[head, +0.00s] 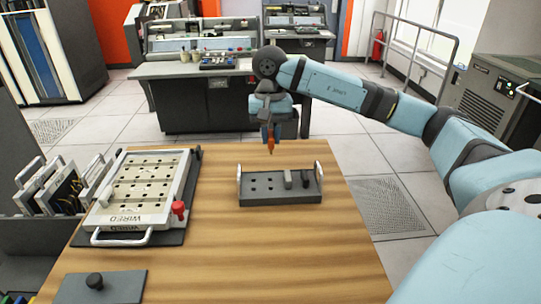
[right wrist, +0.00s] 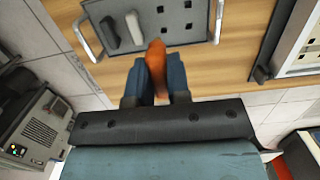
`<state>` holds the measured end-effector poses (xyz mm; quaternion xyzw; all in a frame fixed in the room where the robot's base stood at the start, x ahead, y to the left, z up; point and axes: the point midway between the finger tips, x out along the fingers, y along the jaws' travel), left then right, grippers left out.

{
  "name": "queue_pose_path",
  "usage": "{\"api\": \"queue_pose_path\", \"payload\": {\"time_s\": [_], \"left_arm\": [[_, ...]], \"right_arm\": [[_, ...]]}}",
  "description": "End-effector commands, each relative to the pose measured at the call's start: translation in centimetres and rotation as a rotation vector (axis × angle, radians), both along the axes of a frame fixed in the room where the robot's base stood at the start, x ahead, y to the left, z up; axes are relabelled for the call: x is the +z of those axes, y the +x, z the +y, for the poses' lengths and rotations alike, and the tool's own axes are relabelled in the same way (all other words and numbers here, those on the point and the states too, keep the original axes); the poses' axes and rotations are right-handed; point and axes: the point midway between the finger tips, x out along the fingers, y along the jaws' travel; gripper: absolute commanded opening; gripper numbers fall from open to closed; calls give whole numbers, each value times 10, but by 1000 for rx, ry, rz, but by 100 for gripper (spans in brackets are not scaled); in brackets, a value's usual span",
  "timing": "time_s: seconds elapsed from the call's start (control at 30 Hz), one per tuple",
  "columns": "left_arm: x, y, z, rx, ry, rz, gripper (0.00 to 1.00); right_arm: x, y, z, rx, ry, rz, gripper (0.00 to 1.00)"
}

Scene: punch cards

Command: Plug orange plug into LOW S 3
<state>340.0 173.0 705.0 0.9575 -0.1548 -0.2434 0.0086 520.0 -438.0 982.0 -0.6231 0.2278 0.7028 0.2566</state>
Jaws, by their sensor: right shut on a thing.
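My right gripper (head: 270,146) is shut on an orange plug (head: 271,141) and holds it above the far edge of the wooden table. In the right wrist view the orange plug (right wrist: 155,60) sits between the blue fingers. The label LOW S 3 cannot be read at this size. My left gripper is not in view.
A grey plate (head: 100,287) with a dark knob is at the front left. Upright panels (head: 62,190) stand left of the board. The table's front right is clear.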

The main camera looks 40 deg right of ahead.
Motion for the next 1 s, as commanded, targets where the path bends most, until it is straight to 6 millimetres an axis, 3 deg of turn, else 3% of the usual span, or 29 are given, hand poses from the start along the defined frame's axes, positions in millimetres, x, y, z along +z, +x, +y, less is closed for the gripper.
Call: {"api": "queue_pose_path", "payload": {"time_s": [0.03, 0.1, 0.3, 1.0], "left_arm": [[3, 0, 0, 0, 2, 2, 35], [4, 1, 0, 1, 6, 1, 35], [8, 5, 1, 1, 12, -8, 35], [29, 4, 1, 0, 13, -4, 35]], "right_arm": [[18, 1, 0, 1, 2, -4, 0], [34, 1, 0, 1, 1, -5, 0], [63, 0, 0, 1, 1, -2, 0], [104, 0, 0, 1, 1, -1, 0]]}}
